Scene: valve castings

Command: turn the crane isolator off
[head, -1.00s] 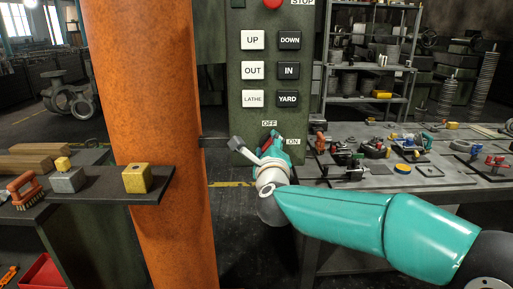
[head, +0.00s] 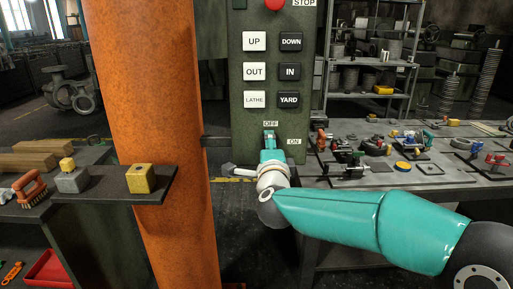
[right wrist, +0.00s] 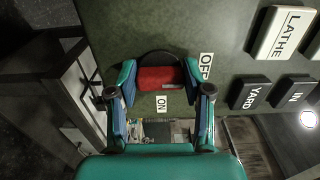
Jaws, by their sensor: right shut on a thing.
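The green control panel (head: 240,135) hangs beside an orange column. On its lower part, the OFF label (head: 271,124) is above my right gripper (head: 269,140), and the ON label (head: 294,141) is to its right. In the right wrist view, the red isolator handle (right wrist: 160,78) lies between the two fingers, which are shut on it. There the OFF label (right wrist: 206,66) is just right of the handle, and the ON label (right wrist: 162,103) is just below it. The gripper hides much of the handle in the head view. My left gripper is not in view.
Above the isolator are several push buttons, with LATHE (head: 255,100) and YARD (head: 289,100) lowest, and a red stop button (head: 273,4). The orange column (head: 155,100) stands left of the panel. A cluttered bench (head: 440,180) is on the right.

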